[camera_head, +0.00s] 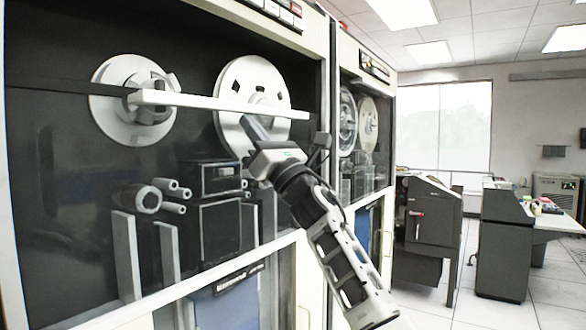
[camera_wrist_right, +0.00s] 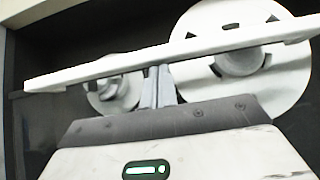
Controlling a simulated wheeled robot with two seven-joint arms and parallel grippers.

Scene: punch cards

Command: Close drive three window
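The near tape drive (camera_head: 320,60) has a sliding window with a long white bar (camera_head: 205,101) along its edge. The bar crosses the drive opening at mid-height, in front of two reels, with the bay below it exposed. In the right wrist view the bar (camera_wrist_right: 100,70) runs across, tilted up to the right. My right gripper (camera_head: 250,128) is just below the bar's middle. In the right wrist view its narrow fingers (camera_wrist_right: 160,85) are together and reach up to the bar's underside; whether they touch it I cannot tell. My left gripper is not in view.
Rollers (camera_head: 140,198) and dark blocks (camera_head: 221,230) fill the bay below the bar. Another tape drive (camera_head: 368,125) stands to the right. A dark cabinet (camera_head: 428,225) and a desk (camera_head: 505,245) stand farther right, with open floor near them.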

